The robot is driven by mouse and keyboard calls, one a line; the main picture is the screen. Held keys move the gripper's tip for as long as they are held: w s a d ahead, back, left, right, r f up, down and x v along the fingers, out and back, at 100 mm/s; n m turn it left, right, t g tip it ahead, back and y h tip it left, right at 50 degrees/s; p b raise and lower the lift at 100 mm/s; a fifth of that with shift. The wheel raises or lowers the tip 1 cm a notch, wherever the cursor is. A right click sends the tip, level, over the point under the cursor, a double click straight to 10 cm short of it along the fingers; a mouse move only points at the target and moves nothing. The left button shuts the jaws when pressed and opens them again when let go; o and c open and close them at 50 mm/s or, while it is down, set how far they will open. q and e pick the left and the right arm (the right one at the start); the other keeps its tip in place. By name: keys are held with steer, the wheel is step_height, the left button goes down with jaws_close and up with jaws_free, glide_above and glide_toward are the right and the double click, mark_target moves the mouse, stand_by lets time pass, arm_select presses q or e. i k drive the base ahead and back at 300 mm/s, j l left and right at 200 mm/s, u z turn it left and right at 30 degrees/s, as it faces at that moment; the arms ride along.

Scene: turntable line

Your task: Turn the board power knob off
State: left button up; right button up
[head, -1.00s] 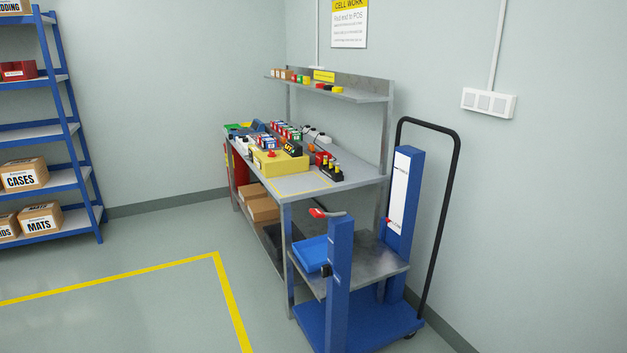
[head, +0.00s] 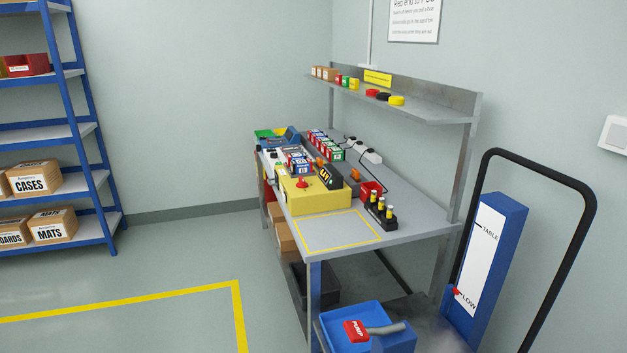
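No board power knob can be made out in the head view. A grey workbench (head: 420,226) stands against the wall, right of centre. On it sits a yellow box (head: 318,203) with a red mushroom-shaped button (head: 303,183) on top and a dark display (head: 332,176) at its back right. Behind it are several small red, green and blue boxes (head: 330,149) and a white power strip (head: 364,153). Any knob among these is too small or hidden. Neither of my grippers is in view.
A lift cart with a blue post (head: 491,248) and black handle (head: 590,215) stands at the bench's near right. A blue tray (head: 345,316) with a red pump pedal (head: 357,331) is below. A blue rack (head: 90,150) stands left. The floor (head: 150,270) between is clear.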

mark_target(302, 183)
steer(key=i+j+z, duration=0.1)
steer(key=z, duration=0.35)
steer(key=i+j+z, duration=0.25)
steer(key=z, duration=0.25)
